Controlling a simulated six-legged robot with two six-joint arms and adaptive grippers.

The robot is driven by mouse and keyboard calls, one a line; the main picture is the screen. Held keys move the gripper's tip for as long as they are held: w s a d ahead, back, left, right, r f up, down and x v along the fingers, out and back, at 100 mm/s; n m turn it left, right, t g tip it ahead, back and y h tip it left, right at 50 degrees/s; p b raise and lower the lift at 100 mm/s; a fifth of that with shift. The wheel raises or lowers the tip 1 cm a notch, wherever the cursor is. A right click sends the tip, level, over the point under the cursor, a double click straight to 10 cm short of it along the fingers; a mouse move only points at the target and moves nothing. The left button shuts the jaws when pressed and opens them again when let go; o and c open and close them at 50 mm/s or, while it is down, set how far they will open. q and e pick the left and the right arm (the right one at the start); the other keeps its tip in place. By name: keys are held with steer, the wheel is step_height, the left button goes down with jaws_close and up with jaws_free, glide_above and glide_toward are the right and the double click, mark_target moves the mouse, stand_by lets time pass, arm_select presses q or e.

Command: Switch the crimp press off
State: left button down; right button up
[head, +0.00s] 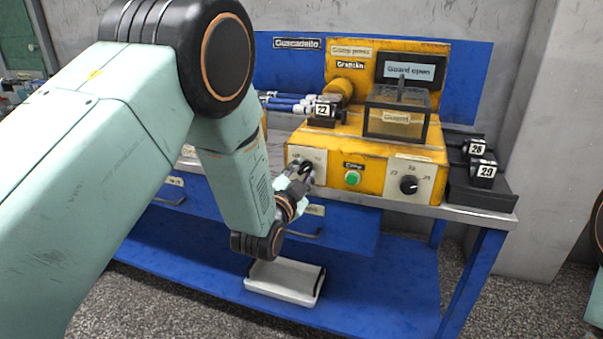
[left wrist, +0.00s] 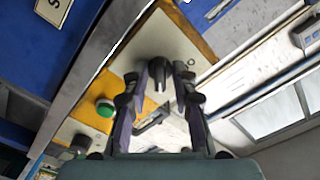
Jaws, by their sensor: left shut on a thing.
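The yellow crimp press (head: 335,152) stands on the bench with a display (head: 410,72) that reads "Guard open". Its front has a white switch plate (head: 306,152) at the left, a green button (head: 352,178) in the middle and a black dial (head: 408,184) at the right. My left gripper (head: 303,172) is at the left plate. In the left wrist view my left gripper (left wrist: 169,74) is shut on the black switch knob (left wrist: 159,73) of that plate; the pointer's exact setting is hard to read. My right gripper is not in view.
A clear guard box (head: 396,121) sits on the press. A die marked 22 (head: 323,111) is at its left; dies 26 (head: 476,149) and 29 (head: 484,170) sit in a black holder at the right. A white tray (head: 284,282) lies on the blue shelf below.

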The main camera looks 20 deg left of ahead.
arm_select(q)
steer(key=shift+r+n, duration=0.1)
steer(key=shift+n, duration=0.2)
steer(key=n+p, duration=0.2)
steer(key=n, duration=0.1)
steer(key=shift+n, duration=0.3)
steer(key=n+p, duration=0.2)
steer(key=n, duration=0.2)
steer(key=shift+n, duration=0.3)
steer(key=n+p, duration=0.2)
steer(key=n, duration=0.2)
steer(key=shift+r+n, duration=0.1)
steer(key=shift+n, duration=0.2)
steer(key=shift+w+n+p, duration=0.1)
steer(key=shift+n+p, duration=0.65)
steer(key=shift+n, duration=1.45)
